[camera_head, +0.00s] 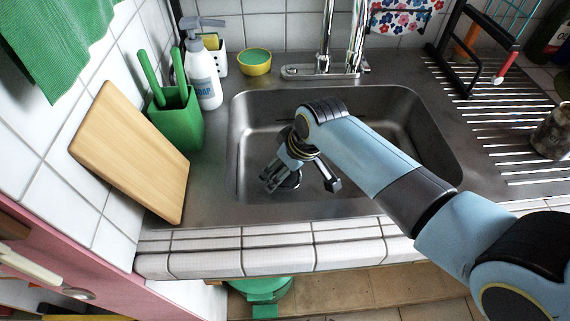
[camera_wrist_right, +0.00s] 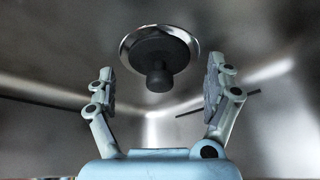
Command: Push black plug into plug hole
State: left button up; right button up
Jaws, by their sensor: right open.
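The black plug (camera_wrist_right: 157,62) shows in the right wrist view, a dark disc with a round knob. It lies over the silver-rimmed plug hole (camera_wrist_right: 192,42) in the sink floor. The disc covers most of the hole, and I cannot tell whether it is fully seated. My right gripper (camera_head: 302,184) is down inside the steel sink (camera_head: 237,150). Its fingers are spread, one on each side of the plug in the wrist view, with nothing between them. In the head view the gripper hides most of the plug area. My left gripper is out of view.
A chrome tap (camera_head: 325,45) stands behind the sink. A soap bottle (camera_head: 202,80), green holder (camera_head: 178,122) and wooden board (camera_head: 130,150) stand on the left. A yellow-green bowl (camera_head: 256,64) sits behind. A dish rack (camera_head: 475,50) and tin (camera_head: 552,132) are on the right.

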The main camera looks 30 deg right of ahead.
jog(key=v, duration=1.2)
jog(key=shift+d, duration=0.1)
